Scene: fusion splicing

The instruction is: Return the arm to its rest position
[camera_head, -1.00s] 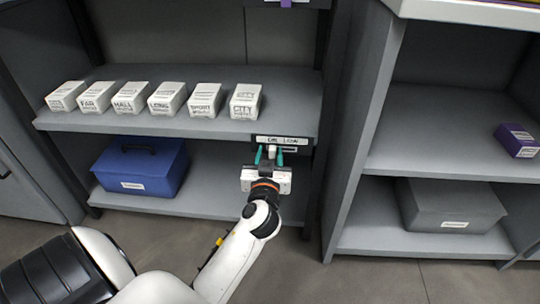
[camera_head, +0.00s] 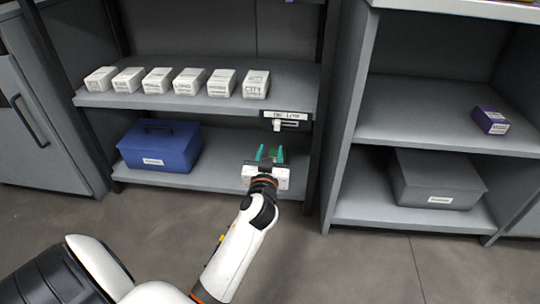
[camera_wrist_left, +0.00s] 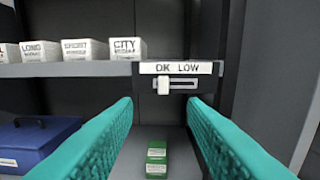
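My left gripper (camera_head: 270,152) has two teal fingers, spread apart with nothing held between them. It is just in front of the lower shelf, below the slider panel. The panel (camera_head: 290,115) hangs under the shelf edge and reads "OK LOW" in the left wrist view (camera_wrist_left: 178,68). Its white slider knob (camera_wrist_left: 164,85) is at the left end of its slot, under "OK". The knob (camera_head: 277,126) is apart from the fingers. My left arm reaches in from the bottom left. My right gripper is not in view.
Several white labelled boxes (camera_head: 219,84) stand in a row on the upper shelf. A blue case (camera_head: 160,150) and green boxes (camera_wrist_left: 156,160) are on the lower shelf. The right-hand rack holds a grey case (camera_head: 437,180) and a purple box (camera_head: 490,121). The floor in front is clear.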

